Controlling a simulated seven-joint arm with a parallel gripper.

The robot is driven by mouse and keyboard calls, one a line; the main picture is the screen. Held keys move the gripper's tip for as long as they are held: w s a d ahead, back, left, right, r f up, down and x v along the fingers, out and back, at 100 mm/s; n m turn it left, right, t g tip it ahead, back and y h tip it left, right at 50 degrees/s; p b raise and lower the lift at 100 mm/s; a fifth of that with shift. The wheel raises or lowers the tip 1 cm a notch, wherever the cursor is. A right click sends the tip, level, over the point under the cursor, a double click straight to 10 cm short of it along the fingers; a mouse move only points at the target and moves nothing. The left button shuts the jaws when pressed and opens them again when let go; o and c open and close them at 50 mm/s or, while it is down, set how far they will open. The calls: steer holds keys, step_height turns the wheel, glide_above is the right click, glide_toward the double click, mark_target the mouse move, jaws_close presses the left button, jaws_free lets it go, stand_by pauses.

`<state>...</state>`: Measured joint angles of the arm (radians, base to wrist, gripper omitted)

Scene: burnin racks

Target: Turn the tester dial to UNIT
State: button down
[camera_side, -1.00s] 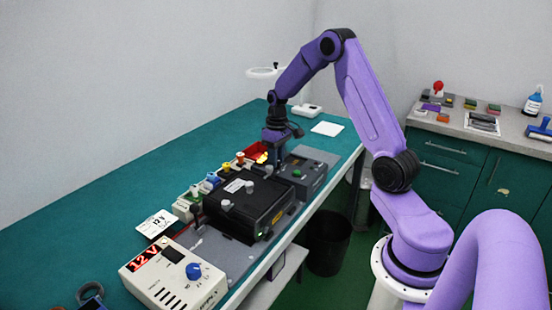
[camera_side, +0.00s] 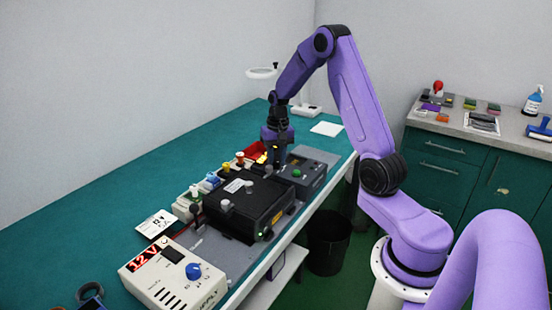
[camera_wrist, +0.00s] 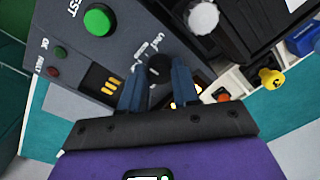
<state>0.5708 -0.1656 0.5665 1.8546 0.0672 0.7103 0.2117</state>
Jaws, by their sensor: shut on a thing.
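The tester is a dark grey box (camera_side: 312,180) at the far right end of the row of equipment. It also shows in the wrist view (camera_wrist: 72,80), with a green button (camera_wrist: 97,20) marked TEST. Its black dial (camera_wrist: 159,68) sits between the blue fingers of my gripper (camera_wrist: 156,75), which is shut on it. White lettering beside the dial is partly covered, and I cannot read where the dial points. In the side view my gripper (camera_side: 277,160) is down at the tester's left end, and the dial is hidden there.
A black unit (camera_side: 250,207) with light knobs stands close in front of the tester. Coloured terminals (camera_side: 212,180) line its left side. A cream power supply (camera_side: 175,278) showing 12 V stands nearer. The green bench is clear at the left.

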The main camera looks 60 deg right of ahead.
mark_target(279, 162)
steer(key=m, duration=0.4)
steer(key=shift+m, duration=2.2)
steer(key=c, duration=0.8)
jaws_free()
steer(key=shift+r, duration=0.15)
steer(key=r, duration=1.1)
steer(key=s+r, duration=0.1)
steer(key=r, duration=0.5)
steer(key=shift+r, duration=0.1)
